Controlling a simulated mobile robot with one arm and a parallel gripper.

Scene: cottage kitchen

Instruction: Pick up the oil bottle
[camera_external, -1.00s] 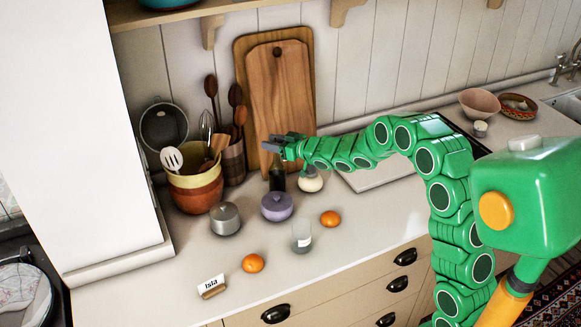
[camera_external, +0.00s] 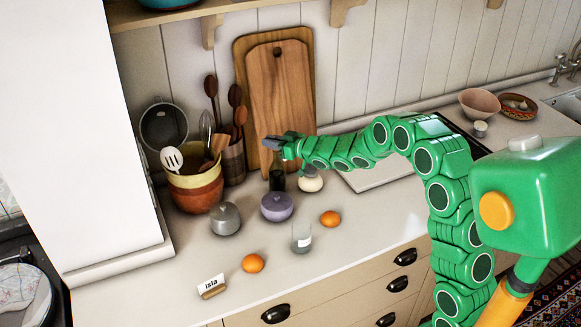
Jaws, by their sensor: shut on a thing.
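The oil bottle (camera_external: 277,181) is a dark, narrow bottle standing upright at the back of the white counter, in front of the wooden cutting boards. Only its lower body shows; its top is hidden by my gripper. My gripper (camera_external: 272,143) reaches in from the right at the height of the bottle's top and is shut on it. The bottle looks upright, and I cannot tell whether its base touches the counter.
A white round jar (camera_external: 310,180) stands close on the bottle's right. A purple lidded pot (camera_external: 277,207) is just in front, with a grey pot (camera_external: 225,218) to its left. Cutting boards (camera_external: 285,90) lean behind. Oranges (camera_external: 253,263) and a glass (camera_external: 301,238) stand nearer the front edge.

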